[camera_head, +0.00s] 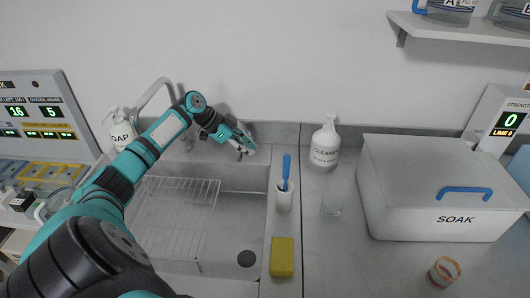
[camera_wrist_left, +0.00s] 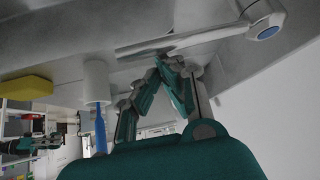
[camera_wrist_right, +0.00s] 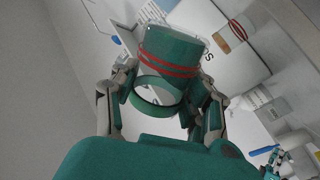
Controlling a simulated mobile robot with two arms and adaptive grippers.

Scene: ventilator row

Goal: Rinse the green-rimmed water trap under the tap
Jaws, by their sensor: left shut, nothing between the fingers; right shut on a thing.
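The green-rimmed water trap (camera_wrist_right: 168,55) shows in the right wrist view: a cylinder with a green ring at its near end and two red bands. My right gripper (camera_wrist_right: 158,100) is shut on it, one finger on each side. Neither shows in the head view. My left gripper (camera_head: 244,148) is shut and empty above the sink's back edge. In the left wrist view my left gripper (camera_wrist_left: 163,68) appears close beside a long grey tap part (camera_wrist_left: 205,37) with a blue end cap; I cannot tell if they touch. A curved pale tap pipe (camera_head: 152,91) stands behind my left arm. No water stream is visible.
The sink (camera_head: 235,225) holds a wire rack (camera_head: 180,205). The SOAK box (camera_head: 400,190) and an orange-rimmed trap (camera_head: 444,271) are further right.

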